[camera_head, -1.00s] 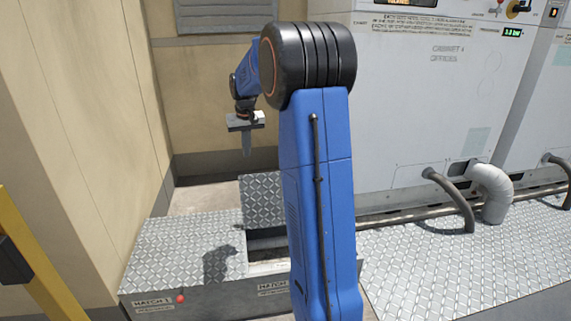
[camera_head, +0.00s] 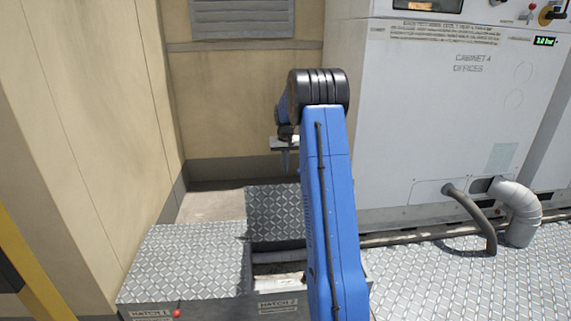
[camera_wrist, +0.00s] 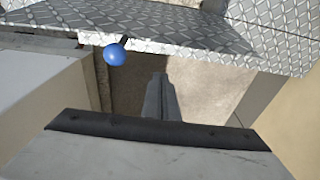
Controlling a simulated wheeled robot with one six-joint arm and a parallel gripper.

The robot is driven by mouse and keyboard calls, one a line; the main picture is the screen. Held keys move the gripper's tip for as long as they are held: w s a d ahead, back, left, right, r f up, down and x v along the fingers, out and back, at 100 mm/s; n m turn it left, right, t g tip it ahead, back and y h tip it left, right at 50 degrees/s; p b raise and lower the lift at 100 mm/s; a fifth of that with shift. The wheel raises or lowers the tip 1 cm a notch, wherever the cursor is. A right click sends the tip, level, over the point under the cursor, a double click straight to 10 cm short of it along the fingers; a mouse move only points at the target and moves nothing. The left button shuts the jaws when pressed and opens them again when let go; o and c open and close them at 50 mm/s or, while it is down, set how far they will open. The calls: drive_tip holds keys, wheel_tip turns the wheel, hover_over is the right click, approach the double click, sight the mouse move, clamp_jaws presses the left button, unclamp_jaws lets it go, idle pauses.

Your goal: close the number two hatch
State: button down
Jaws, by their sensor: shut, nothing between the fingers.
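The number two hatch has its tread-plate lid (camera_head: 274,213) standing raised at the back of an open bay (camera_head: 280,268). Its front panel (camera_head: 278,305) reads "HATCH 2", and my arm covers the right part of the bay. My gripper (camera_head: 286,162) is shut and empty, pointing down just above the raised lid's top edge in the picture; I cannot tell the exact gap in depth. In the wrist view, my gripper (camera_wrist: 160,82) points toward a tread plate (camera_wrist: 200,30). A blue ball knob (camera_wrist: 114,54) on a short stem is left of the fingers, apart from them.
Hatch one's flat lid (camera_head: 190,262) is down on the left, with a red knob (camera_head: 177,313) at its front. Cabinet 4 (camera_head: 450,110) stands behind on the right, with a bent pipe (camera_head: 520,212) and hoses. A beige wall (camera_head: 90,110) closes the left side. A yellow post (camera_head: 30,265) is at lower left.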

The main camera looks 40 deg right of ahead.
drive_tip(key=shift+s+a+f, duration=0.3)
drive_tip(key=shift+s+f, duration=0.15)
drive_tip(key=shift+f, duration=0.35)
drive_tip(key=shift+s+a+f, duration=0.3)
drive_tip(key=shift+s+f, duration=0.15)
drive_tip(key=shift+f, duration=0.3)
drive_tip(key=shift+s+a+f, duration=0.3)
drive_tip(key=shift+s+f, duration=0.15)
drive_tip(key=shift+f, duration=0.35)
drive_tip(key=shift+s, duration=0.1)
